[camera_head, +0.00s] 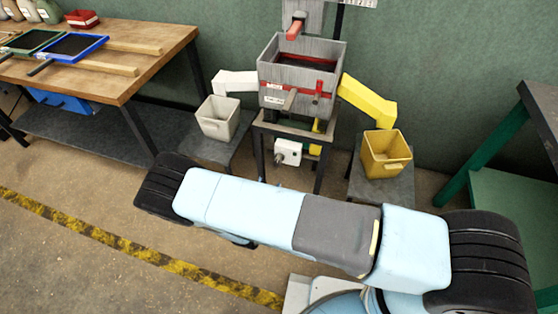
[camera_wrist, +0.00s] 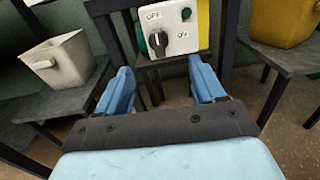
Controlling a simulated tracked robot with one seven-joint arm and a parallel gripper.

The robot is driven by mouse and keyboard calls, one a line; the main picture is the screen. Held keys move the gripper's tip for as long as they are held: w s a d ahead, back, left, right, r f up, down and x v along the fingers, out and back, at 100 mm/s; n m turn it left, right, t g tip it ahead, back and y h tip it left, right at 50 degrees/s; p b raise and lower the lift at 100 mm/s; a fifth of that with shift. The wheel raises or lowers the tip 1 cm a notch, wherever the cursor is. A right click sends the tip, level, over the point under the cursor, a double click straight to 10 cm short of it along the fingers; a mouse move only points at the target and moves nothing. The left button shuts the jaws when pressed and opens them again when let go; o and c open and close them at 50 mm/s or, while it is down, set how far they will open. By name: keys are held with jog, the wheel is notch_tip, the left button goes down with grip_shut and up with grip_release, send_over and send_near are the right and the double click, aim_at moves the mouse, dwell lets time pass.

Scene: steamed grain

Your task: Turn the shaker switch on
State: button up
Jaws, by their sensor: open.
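The shaker's switch box (camera_head: 288,152) is a white box low on the front of the shaker stand. In the wrist view the same white box (camera_wrist: 178,18) shows a dark rotary knob (camera_wrist: 158,43), an OFF label at upper left, an ON label at right and a small green button at top right. The knob's pointer appears turned toward OFF. My gripper (camera_wrist: 163,80) is open and empty, its two blue fingers spread wide on either side below the box, apart from the knob.
The grey shaker hopper (camera_head: 301,76) stands above, with a white chute left and a yellow chute right. A white bin (camera_head: 218,120) and a yellow bin (camera_head: 386,155) stand on low side stands. Stand legs flank the box. A wooden workbench (camera_head: 150,48) is at left.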

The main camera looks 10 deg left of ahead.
aim_at(277, 163)
jog(key=shift+n+y, duration=0.3)
jog(key=w, duration=0.9)
jog(key=w+d+f, duration=0.1)
jog(key=w, duration=0.3)
jog(key=shift+w, duration=0.25)
jog(key=shift+c, duration=0.2)
jog(key=c, duration=1)
